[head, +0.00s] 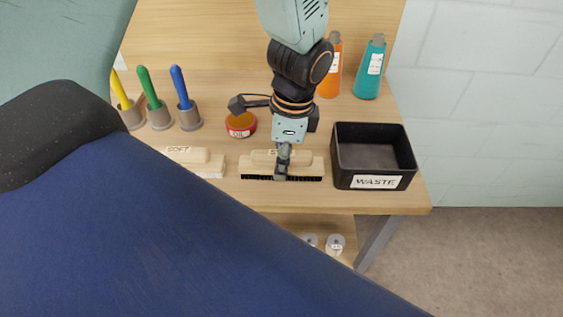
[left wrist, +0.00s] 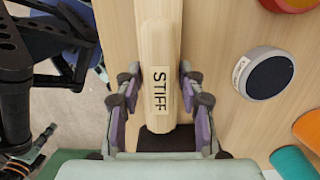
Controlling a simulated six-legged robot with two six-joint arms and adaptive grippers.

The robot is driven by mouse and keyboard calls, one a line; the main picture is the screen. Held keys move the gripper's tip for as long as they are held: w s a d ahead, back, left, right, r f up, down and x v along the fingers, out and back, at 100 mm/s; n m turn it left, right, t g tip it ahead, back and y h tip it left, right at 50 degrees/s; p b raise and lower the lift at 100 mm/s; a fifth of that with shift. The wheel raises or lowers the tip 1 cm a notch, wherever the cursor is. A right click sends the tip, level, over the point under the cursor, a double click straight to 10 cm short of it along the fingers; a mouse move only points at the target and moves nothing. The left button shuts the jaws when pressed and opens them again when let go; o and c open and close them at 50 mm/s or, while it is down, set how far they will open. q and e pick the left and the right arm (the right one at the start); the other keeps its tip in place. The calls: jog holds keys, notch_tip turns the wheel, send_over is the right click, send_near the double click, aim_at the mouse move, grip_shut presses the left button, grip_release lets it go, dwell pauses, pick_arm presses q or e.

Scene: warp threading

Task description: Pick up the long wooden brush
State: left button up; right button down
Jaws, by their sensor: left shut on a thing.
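The long wooden brush (head: 257,163) lies near the front edge of the table, with dark bristles along its front side. In the left wrist view the pale wooden brush (left wrist: 157,35) bears the label STIFF. My left gripper (head: 281,172) reaches down over the middle of the brush and is shut on it. In the left wrist view its fingers (left wrist: 159,78) are on both sides of the wood. The gripper hides part of the brush and its label in the head view. I see no gap between brush and table. My right gripper is not in view.
A second brush labelled SOFT (head: 205,161) lies to the left. The black WASTE bin (head: 343,181) stands close on the right. Behind are a red tin (head: 240,126), an orange bottle (head: 329,82) and a teal bottle (head: 368,80). A large dark blue shape covers the lower left.

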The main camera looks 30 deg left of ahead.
pick_arm(q)
notch_tip(320, 180, up, 9)
jog(key=p, duration=0.3)
jog(key=shift+r, duration=0.1)
jog(key=shift+w+r+p, duration=0.1)
jog(key=shift+r+p, duration=0.2)
jog(key=shift+r, duration=0.15)
jog(key=o, duration=0.6)
jog(key=c, duration=0.4)
jog(key=shift+f, duration=0.1)
